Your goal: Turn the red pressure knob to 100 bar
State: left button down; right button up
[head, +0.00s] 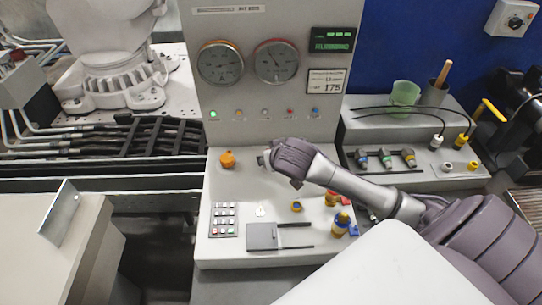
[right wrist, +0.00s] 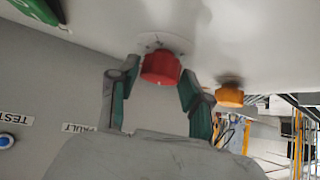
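The red knob (right wrist: 161,67) sits on a pale panel in the right wrist view. My right gripper (right wrist: 160,76) has one finger on each side of it, with no clear gap at either tip, so it looks shut on the knob. In the head view my right gripper (head: 264,161) reaches the sloped console (head: 230,248) from the right and hides the red knob. Two round gauges (head: 221,64) (head: 276,61) are on the upright panel; their needle readings are too small to tell. A white plate (head: 327,81) beside them seems to read 175. My left gripper is not in view.
An orange knob (head: 227,159) is left of my right gripper; an orange knob also shows in the wrist view (right wrist: 229,96). A keypad (head: 223,219), a flat grey plate (head: 262,236) and yellow fittings (head: 341,224) are lower on the console. A green cup (head: 405,93) stands right.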

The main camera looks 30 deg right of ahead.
jog(key=shift+o, duration=0.8)
jog(key=v, duration=1.2)
jog(key=shift+d, duration=0.1)
